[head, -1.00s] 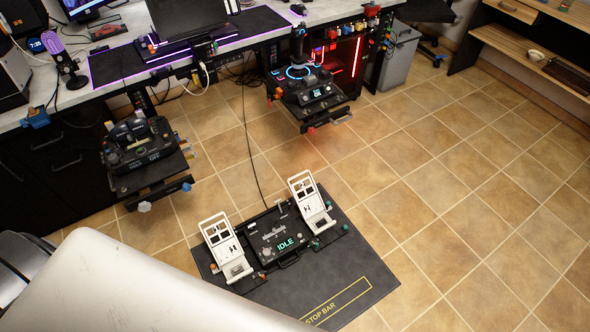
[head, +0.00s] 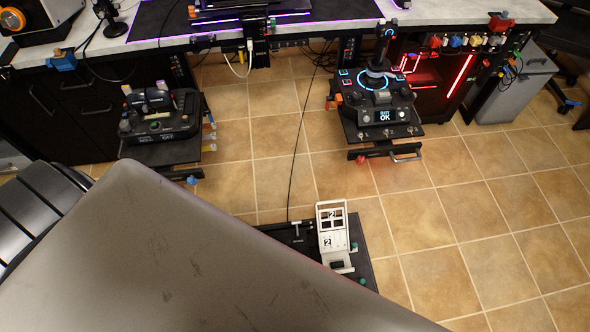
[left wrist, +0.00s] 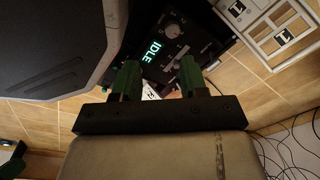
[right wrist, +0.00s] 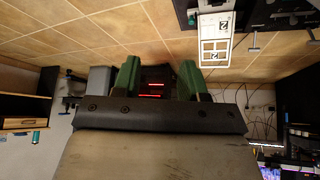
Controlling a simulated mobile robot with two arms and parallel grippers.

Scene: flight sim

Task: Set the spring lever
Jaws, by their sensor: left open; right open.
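The black pedal unit (head: 366,268) is on the floor, mostly hidden behind my arm in the head view. Its white pedal marked 2 (head: 333,237) stands clear, with a small T-shaped handle (head: 296,232) beside it. I cannot tell for sure which part is the spring lever. In the left wrist view, the unit's display (left wrist: 152,54) reads IDLE, with knobs beside it and the white pedal marked 1 (left wrist: 262,25). My left gripper (left wrist: 157,80) is open and empty before this panel. My right gripper (right wrist: 158,80) is open and empty; pedal 2 (right wrist: 214,45) shows beyond it.
A black throttle unit (head: 158,117) stands on a low shelf at left. A joystick unit (head: 380,103) with a display reading OK stands on a mount at centre right. The desk (head: 345,18) runs along the back. Tiled floor (head: 480,200) is clear at right. A cable (head: 296,150) crosses the floor.

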